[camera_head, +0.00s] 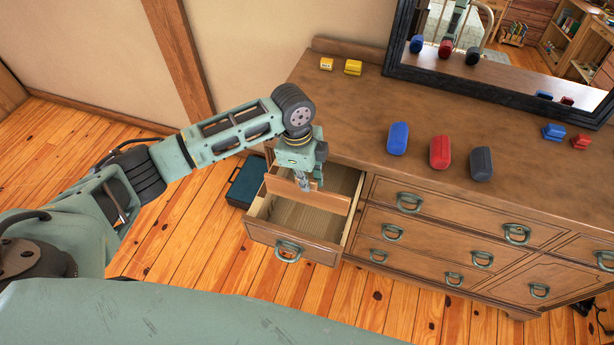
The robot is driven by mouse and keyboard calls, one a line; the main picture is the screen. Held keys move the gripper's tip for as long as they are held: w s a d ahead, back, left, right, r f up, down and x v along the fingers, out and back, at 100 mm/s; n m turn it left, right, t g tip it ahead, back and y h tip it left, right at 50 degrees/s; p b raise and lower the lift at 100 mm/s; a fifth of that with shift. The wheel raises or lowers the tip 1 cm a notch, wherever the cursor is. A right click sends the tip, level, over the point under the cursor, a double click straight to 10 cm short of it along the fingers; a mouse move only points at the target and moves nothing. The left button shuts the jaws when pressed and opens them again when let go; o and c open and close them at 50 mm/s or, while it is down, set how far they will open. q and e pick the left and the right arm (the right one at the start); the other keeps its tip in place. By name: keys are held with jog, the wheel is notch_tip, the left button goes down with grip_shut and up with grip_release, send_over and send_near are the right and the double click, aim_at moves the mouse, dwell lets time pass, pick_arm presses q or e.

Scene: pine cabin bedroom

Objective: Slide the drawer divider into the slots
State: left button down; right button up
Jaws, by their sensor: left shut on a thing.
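The open drawer (292,240) sticks out from the left end of the wooden dresser, with a bare light wood floor inside. The drawer divider (330,201), an orange-brown board, spans roughly crosswise at the drawer, nearer its back half. My left gripper (304,183) points down over the drawer and is shut on the divider near its middle. The gripper hides part of the board. The slots are too small to make out, so I cannot tell whether the divider's ends sit in them. My right gripper is not in view.
On the dresser top (350,125) stand blue (398,138), red (440,152) and dark grey (481,163) cases. Small yellow blocks (353,67) lie at the back left. A mirror (500,60) stands behind. A dark teal box (246,182) is on the floor left of the drawer.

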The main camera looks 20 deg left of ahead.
aim_at(306, 203)
pick_arm(q)
jog(key=shift+w, duration=0.1)
jog(key=shift+r, duration=0.1)
jog(key=shift+s+f, duration=0.2)
jog(key=shift+f, duration=0.95)
jog(key=shift+f+b, duration=0.95)
jog(key=shift+f, duration=0.75)
jog(key=shift+w+f+b, duration=0.1)
jog(key=shift+f+b, duration=1.8)
jog(key=shift+f, duration=1.65)
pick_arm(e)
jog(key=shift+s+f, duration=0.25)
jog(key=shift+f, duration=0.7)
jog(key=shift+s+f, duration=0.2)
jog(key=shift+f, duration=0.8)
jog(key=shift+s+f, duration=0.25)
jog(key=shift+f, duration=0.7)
